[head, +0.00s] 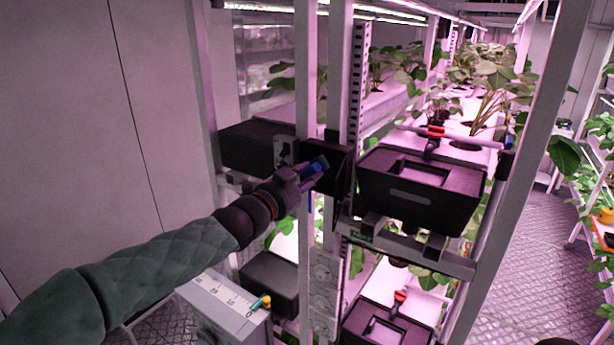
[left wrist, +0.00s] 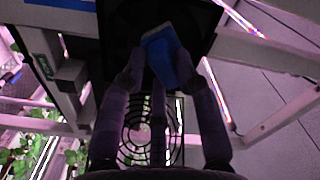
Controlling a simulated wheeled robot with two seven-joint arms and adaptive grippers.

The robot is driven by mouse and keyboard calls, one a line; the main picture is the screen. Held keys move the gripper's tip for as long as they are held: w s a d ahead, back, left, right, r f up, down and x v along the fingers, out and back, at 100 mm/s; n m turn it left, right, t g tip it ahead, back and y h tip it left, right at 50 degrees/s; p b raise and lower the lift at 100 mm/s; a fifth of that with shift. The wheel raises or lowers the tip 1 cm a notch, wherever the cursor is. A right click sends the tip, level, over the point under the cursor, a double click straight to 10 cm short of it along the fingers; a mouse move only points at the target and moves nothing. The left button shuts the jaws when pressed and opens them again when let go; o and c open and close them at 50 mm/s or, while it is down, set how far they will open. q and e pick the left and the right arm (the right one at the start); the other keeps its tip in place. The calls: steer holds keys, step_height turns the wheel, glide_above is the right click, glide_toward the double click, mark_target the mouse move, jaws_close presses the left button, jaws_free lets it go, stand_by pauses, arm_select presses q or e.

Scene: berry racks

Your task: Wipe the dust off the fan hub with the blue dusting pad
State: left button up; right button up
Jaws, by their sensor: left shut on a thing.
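My left gripper (head: 312,174) is shut on the blue dusting pad (head: 318,163), at a black square housing (head: 338,178) on the rack post. In the left wrist view, the pad (left wrist: 166,52) sits between the fingertips of the gripper (left wrist: 160,72), in front of the dark housing (left wrist: 118,28). I cannot tell whether the pad touches it. A round grille of concentric rings (left wrist: 133,137) shows below, partly behind the fingers. I cannot make out the fan hub or any dust on it. My right gripper is not in view.
A black bin (head: 418,190) sits on the rack to the right of the housing, and another (head: 258,146) to its left. White rack posts (head: 306,80) stand close to the gripper. A grey box with a scale (head: 222,300) is below my left arm.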

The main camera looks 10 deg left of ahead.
arm_select(q)
steer(key=shift+s+a+f, duration=0.15)
steer(key=shift+s+a, duration=0.05)
steer(key=shift+s, duration=0.1)
steer(key=v, duration=0.3)
steer(key=shift+s, duration=0.2)
steer(key=shift+p+v, duration=0.4)
steer(key=shift+v, duration=0.45)
steer(key=p+v, duration=0.1)
steer(key=v, duration=0.2)
